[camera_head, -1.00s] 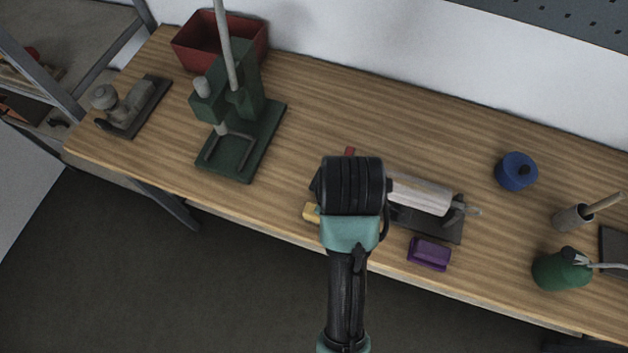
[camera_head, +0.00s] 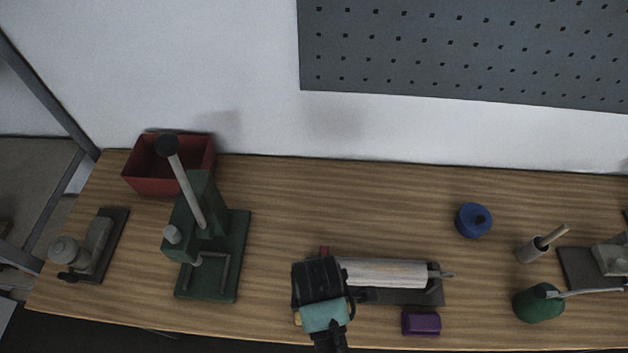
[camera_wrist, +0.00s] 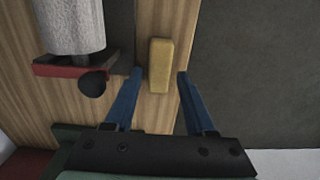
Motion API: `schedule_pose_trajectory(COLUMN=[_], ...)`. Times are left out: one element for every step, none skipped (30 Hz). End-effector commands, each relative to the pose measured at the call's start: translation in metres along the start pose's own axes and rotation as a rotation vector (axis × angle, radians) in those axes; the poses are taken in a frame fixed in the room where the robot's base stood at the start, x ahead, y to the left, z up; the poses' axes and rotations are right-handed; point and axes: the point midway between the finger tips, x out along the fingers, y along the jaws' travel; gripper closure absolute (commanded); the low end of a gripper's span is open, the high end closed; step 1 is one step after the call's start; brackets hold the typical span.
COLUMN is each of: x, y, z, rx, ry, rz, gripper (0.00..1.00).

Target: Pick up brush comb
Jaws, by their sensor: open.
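Nothing in view is plainly a brush comb. A small yellow block (camera_wrist: 160,65) lies on the wooden bench near its front edge; in the head view only a sliver of it (camera_head: 297,319) shows beside my wrist. My gripper (camera_wrist: 159,73) is open and empty, its blue fingers pointing at the bench with the yellow block between and just past their tips. The wrist view does not show clearly how high the fingers are. In the head view my wrist hides the fingers. A purple block (camera_head: 421,323) lies farther right near the front edge.
A pale roller (camera_head: 385,273) on a dark base, with a red end plate (camera_wrist: 75,66), stands close beside my gripper. A green press (camera_head: 205,230) and red bin (camera_head: 160,170) stand left. A blue tin (camera_head: 473,220), brush cup (camera_head: 530,250) and green can (camera_head: 538,304) stand right.

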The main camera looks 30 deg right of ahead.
Motion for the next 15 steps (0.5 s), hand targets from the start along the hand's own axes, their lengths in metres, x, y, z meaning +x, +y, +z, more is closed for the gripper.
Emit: schedule_pose_trajectory(x=[0.002,0.004,0.006,0.009,0.013,0.018,0.022,0.025,0.031,0.035,0.04,0.044,0.047,0.049,0.051], y=[0.0,0.0,-0.001,0.0,-0.001,-0.001,0.0,0.0,0.0,0.0,0.0,0.0,0.0,0.0,0.0], z=[0.0,0.0,0.0,-0.001,-0.001,-0.002,-0.002,-0.002,-0.003,-0.003,-0.003,-0.003,-0.003,-0.003,-0.003], rx=[0.0,0.0,0.0,0.0,0.001,0.001,0.001,0.001,0.001,0.001,0.001,0.001,0.001,0.001,0.001], ry=[0.0,0.0,-0.001,-0.001,-0.001,-0.001,-0.001,-0.001,-0.001,-0.001,-0.001,-0.001,-0.001,-0.001,0.0], rz=[-0.001,-0.002,-0.003,-0.002,-0.004,-0.003,-0.004,-0.003,-0.003,-0.004,-0.003,-0.003,-0.002,-0.001,-0.001], gripper=[0.45,0.45,0.45,0.45,0.45,0.45,0.45,0.45,0.45,0.45,0.45,0.45,0.45,0.45,0.45])
